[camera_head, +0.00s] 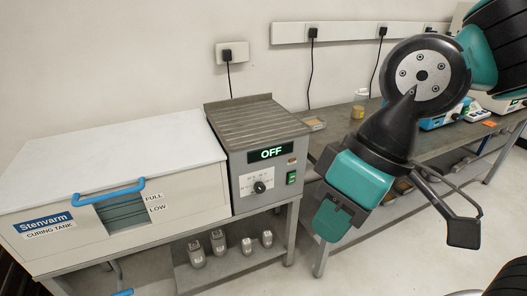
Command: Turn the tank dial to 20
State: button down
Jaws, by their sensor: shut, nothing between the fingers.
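The scale numbers and the pointer are too small to read. The display (271,153) above the dial reads "OFF" in green. My gripper (331,220) is teal, shut and empty. In the picture it is to the right of the dial and lower, apart from the control box.
A green rocker switch (291,178) is right of the dial. A blue handle (108,192) crosses the tank's front. Several grey metal objects (220,247) stand on the shelf below. A workbench (440,140) runs behind my arm. Floor is clear in front.

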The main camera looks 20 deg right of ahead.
aim_at(259, 188)
jog(key=u, duration=1.15)
jog(key=i, duration=0.7)
jog(key=z, duration=1.95)
